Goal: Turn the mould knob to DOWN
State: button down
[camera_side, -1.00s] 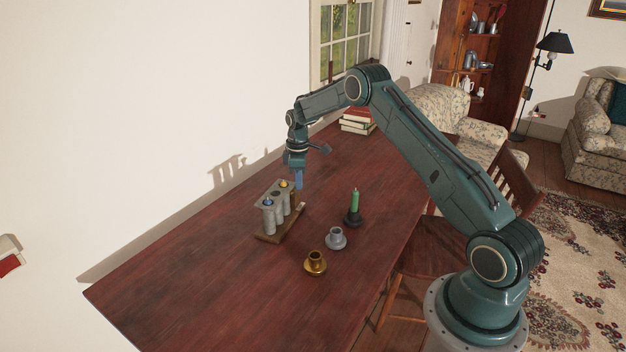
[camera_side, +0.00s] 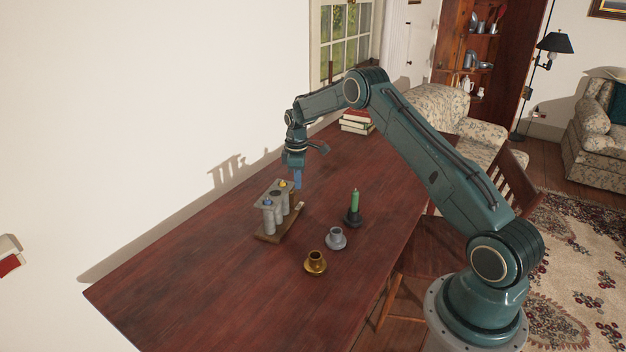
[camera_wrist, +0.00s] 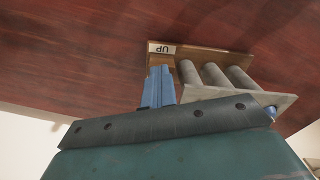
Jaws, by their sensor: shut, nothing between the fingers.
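The grey candle mould (camera_side: 272,192) stands upright on a wooden base (camera_side: 268,238) on the table, with a blue spot and a yellow spot on its top plate. In the wrist view its tubes (camera_wrist: 215,75) and top plate show to the right of my fingers. A white label (camera_wrist: 161,49) reading UP, upside down in that view, is at the end of the base. My gripper (camera_side: 298,187) is shut and empty, pointing down beside the mould's far right end. Its blue fingers (camera_wrist: 160,70) also show in the wrist view, their tips near the label. I cannot make out the knob.
A green candle in a dark holder (camera_side: 353,221), a grey holder (camera_side: 336,240) and a brass holder (camera_side: 315,264) stand right of the mould. Books (camera_side: 357,121) lie at the table's far end. The front left of the table is clear.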

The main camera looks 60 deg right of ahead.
jog(key=shift+w+d, duration=0.3)
jog(key=shift+d, duration=0.1)
dwell(0.6)
jog(key=shift+s+d, duration=0.3)
jog(key=shift+d, duration=0.05)
dwell(0.3)
jog(key=shift+r, duration=0.15)
notch_tip(320, 180, up, 6)
jog(key=shift+f, duration=0.1)
dwell(0.5)
jog(key=shift+a, duration=0.1)
jog(key=shift+s+a+r, duration=0.2)
jog(key=shift+a+r, duration=0.25)
jog(key=shift+a, duration=0.1)
jog(key=shift+f, duration=0.1)
